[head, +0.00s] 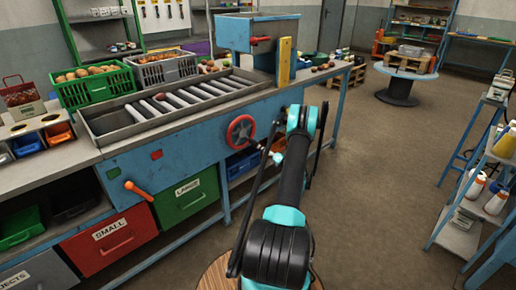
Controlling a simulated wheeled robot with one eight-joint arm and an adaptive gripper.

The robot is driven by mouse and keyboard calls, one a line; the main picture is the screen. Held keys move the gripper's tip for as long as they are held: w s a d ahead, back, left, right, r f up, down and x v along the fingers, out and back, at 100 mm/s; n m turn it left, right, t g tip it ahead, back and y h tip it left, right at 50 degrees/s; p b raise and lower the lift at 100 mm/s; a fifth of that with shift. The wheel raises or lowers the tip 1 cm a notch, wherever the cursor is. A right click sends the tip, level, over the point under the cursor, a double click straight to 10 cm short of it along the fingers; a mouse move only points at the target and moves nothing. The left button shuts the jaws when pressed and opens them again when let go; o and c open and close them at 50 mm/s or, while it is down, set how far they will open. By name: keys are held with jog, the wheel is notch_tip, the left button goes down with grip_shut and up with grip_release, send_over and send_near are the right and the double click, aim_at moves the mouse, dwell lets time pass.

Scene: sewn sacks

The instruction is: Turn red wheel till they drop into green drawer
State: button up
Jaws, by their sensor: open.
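The red wheel (240,131) is on the front of the blue sorting bench, below its roller bed (185,100). A few small reddish round items (160,97) lie on or by the rollers. The green drawer (188,197), labelled LARGE, sits below and left of the wheel and looks shut; its inside is hidden. My gripper (262,148) is small and partly hidden by my arm. It is open, just right of the wheel; I cannot tell whether it touches the rim.
A red drawer labelled SMALL (110,237) is left of the green one. An orange lever (138,191) sticks out from the bench front. Crates of produce (95,87) stand behind. A shelf rack (480,205) stands at right; the floor between is clear.

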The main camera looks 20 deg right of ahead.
jog(key=shift+v, duration=1.85)
jog(key=shift+c, duration=0.2)
